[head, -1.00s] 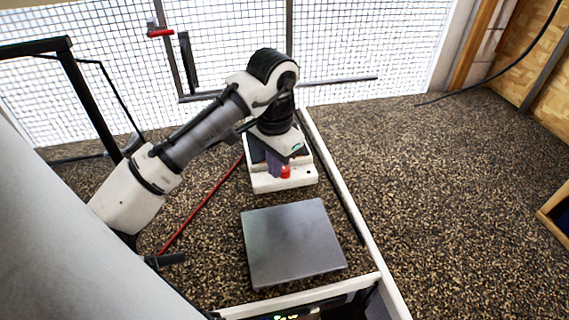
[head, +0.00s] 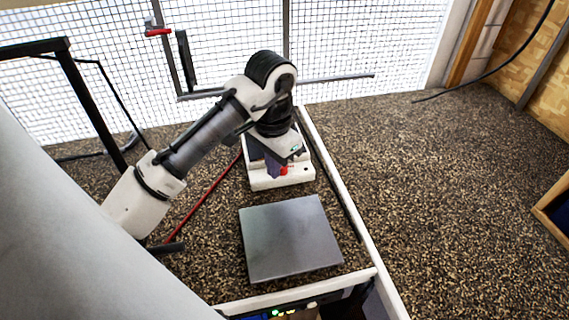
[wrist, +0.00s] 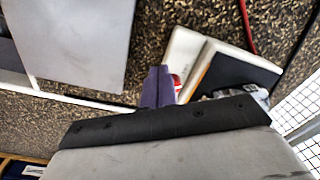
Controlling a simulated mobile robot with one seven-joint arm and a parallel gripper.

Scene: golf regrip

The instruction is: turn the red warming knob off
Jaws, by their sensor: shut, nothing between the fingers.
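The red knob (head: 284,171) is on the front face of a small white warming unit (head: 296,181) with a dark top. In the wrist view a bit of the red knob (wrist: 177,82) shows just beside my fingers, and the white unit (wrist: 182,56) lies to their right. My gripper (head: 272,172) has purple fingers and is shut and empty. It is close at the left of the knob; I cannot tell if it touches. In the wrist view the purple fingertips (wrist: 157,72) are together and hide part of the knob.
A flat grey plate (head: 292,240) lies in front of the unit. A white rail (head: 345,200) runs along the right side. A red cord (head: 205,198) lies to the left, and a wire mesh fence (head: 350,50) stands behind. Open speckled floor (head: 450,200) lies to the right.

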